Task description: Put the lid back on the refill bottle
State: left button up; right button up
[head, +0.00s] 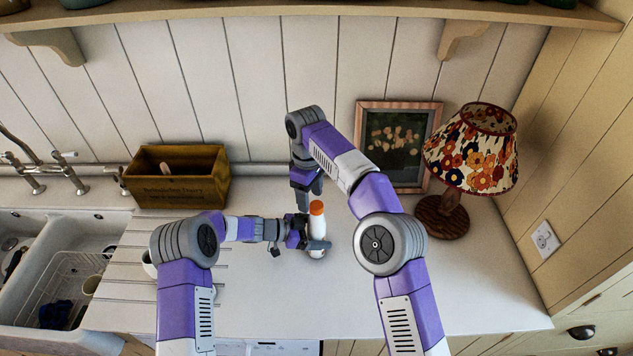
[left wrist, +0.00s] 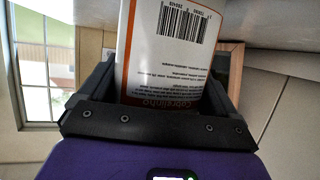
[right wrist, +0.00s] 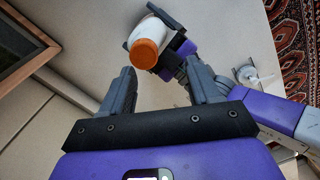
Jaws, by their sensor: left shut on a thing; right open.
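The refill bottle (head: 317,222) is white and stands upright on the counter, and its printed label with a barcode fills the left wrist view (left wrist: 170,45). An orange lid (head: 317,207) is at the bottle's top; it also shows on the bottle in the right wrist view (right wrist: 143,53). I cannot tell how tightly it sits. My left gripper (head: 314,242) is shut around the bottle's body from the left. My right gripper (right wrist: 160,84) is open and empty, pointing down just behind and above the bottle; in the head view its fingers (head: 303,204) are partly hidden.
A wooden crate (head: 178,176) stands at the back left, beside the sink (head: 60,265). A framed picture (head: 397,145) leans on the back wall, next to a lamp (head: 470,150) with a flowered shade. The counter (head: 480,290) is clear at the right front.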

aim_at(317, 205)
jog(key=n, duration=0.4)
jog(key=shift+w+d+r, duration=0.1)
jog(key=shift+d+r, duration=0.1)
jog(key=shift+r, duration=0.15)
jog(key=n, duration=0.3)
jog(key=shift+w+d+r+n+t, duration=0.2)
jog(key=shift+r+n+t, duration=0.1)
jog(key=shift+r+n, duration=0.1)
jog(key=n, duration=0.2)
jog(key=r+n, duration=0.1)
jog(key=n, duration=0.1)
jog(key=d+n, duration=0.1)
jog(key=n, duration=0.2)
jog(key=shift+w+r, duration=0.3)
jog(key=shift+r, duration=0.05)
jog(key=shift+f, duration=0.1)
jog(key=shift+f, duration=3.95)
